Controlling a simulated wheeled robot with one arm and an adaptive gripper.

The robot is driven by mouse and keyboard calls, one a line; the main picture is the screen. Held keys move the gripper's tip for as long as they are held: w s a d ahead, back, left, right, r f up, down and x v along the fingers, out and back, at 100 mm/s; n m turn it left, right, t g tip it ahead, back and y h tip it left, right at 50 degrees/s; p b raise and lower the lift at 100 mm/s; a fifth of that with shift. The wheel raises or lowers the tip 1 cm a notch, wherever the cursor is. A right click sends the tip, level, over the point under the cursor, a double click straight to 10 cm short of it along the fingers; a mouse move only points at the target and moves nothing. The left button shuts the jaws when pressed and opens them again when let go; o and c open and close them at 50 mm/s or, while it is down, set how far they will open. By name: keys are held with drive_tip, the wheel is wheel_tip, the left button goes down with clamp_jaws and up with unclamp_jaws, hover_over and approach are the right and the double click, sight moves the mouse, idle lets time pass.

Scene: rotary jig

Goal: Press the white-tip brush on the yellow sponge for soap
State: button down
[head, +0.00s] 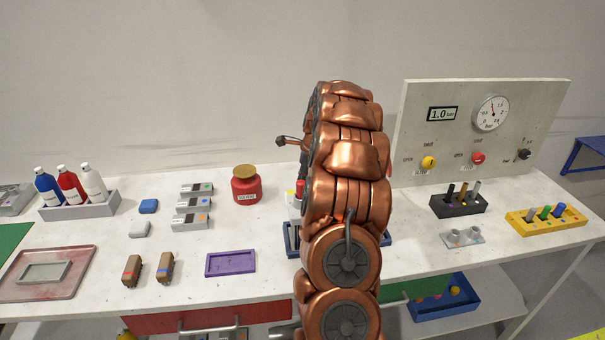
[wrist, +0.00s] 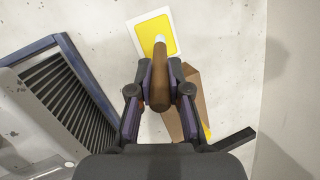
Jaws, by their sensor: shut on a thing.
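In the wrist view, my gripper (wrist: 160,92) is shut on a brown-handled brush (wrist: 160,80). The brush points away from the gripper, and its white tip (wrist: 160,39) overlaps the near part of the yellow sponge (wrist: 156,30). I cannot tell if the tip touches the sponge or hovers just above it. The sponge lies flat in a white holder (wrist: 134,28). In the head view my arm hides the gripper, the brush and the sponge.
In the wrist view, a blue-framed grille (wrist: 65,90) lies left of the gripper. A brown object with a yellow end (wrist: 196,90) is close on the right. In the head view, a red pot (head: 246,188) stands left of my arm and a gauge panel (head: 450,130) right.

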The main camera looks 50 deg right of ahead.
drive_tip(key=shift+r, duration=0.1)
idle(0.3)
drive_tip(key=shift+r+p, duration=1.1)
drive_tip(key=shift+r, duration=2.3)
